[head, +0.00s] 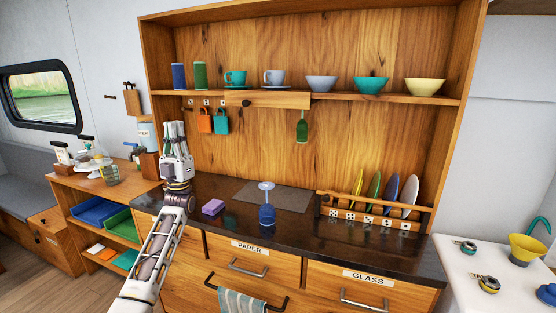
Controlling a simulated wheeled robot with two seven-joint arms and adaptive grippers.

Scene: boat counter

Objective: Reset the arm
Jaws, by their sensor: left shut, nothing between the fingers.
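My left arm comes in from the lower left, and my left gripper (174,126) is raised above the left end of the dark counter (330,225). Its fingers point up, closed together, with nothing between them. It is apart from the mugs and the shelf. A blue stemmed glass (266,215) stands upside down on the counter, its round foot on top. It is to the right of my left gripper and lower. My right gripper is not in view.
A purple sponge (213,207) lies left of the glass, near a grey mat (275,198). A plate rack (375,217) stands at right. Orange (205,123) and teal (221,124) mugs hang beside my gripper. The shelf (300,94) above holds cups and bowls.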

